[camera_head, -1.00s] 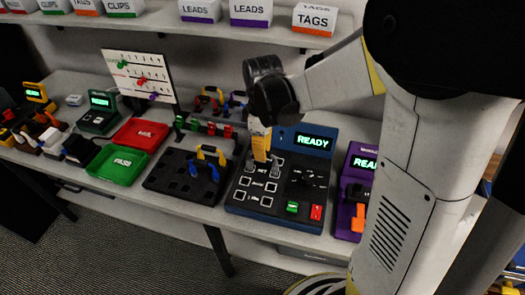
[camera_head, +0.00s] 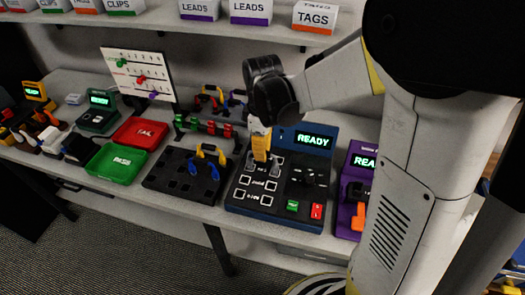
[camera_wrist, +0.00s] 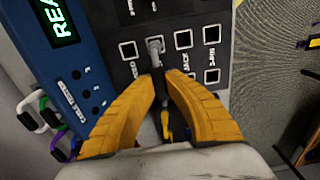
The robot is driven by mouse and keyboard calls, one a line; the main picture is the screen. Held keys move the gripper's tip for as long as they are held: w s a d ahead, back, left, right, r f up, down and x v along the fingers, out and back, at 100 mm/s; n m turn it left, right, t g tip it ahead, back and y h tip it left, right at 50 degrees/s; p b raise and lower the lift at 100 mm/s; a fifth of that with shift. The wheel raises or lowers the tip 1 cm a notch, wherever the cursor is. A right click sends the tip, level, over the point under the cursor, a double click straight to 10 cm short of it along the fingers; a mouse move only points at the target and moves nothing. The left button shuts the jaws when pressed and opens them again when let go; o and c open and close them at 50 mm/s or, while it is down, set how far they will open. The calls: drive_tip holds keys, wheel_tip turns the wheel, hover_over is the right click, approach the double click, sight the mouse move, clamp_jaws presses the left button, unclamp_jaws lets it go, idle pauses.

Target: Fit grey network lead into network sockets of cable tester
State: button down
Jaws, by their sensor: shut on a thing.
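The cable tester (camera_head: 236,204) is a blue and black box on the bench with a lit READY screen. My gripper (camera_head: 261,158) is over the network sockets in its top row, and its yellow fingers (camera_wrist: 160,82) are shut on the grey network lead (camera_head: 275,166). In the wrist view, one grey plug (camera_wrist: 153,46) stands at a socket beyond the fingers. I cannot tell whether it is fully seated. The lead's other end is mostly hidden by my fingers in that view. Several square sockets (camera_wrist: 183,39) around it look empty.
A black rack (camera_head: 163,184) with yellow and blue leads stands left of the tester. A purple tester (camera_head: 345,221) is close on the right. Green PASS (camera_head: 110,172) and red FAIL (camera_head: 140,132) trays lie farther left.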

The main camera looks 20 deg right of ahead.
drive_tip(key=shift+f, duration=0.15)
drive_tip(key=c, duration=0.8)
unclamp_jaws()
drive_tip(key=shift+c, duration=0.2)
drive_tip(key=shift+r+p, duration=2.95)
drive_tip(key=shift+r, duration=1.1)
drive_tip(key=s+r+m+t+b, duration=0.2)
drive_tip(key=s+m+t+b, duration=0.5)
drive_tip(key=s+m, duration=0.3)
drive_tip(key=s, duration=0.2)
drive_tip(key=shift+s+r+m, duration=0.35)
drive_tip(key=shift+m, duration=0.05)
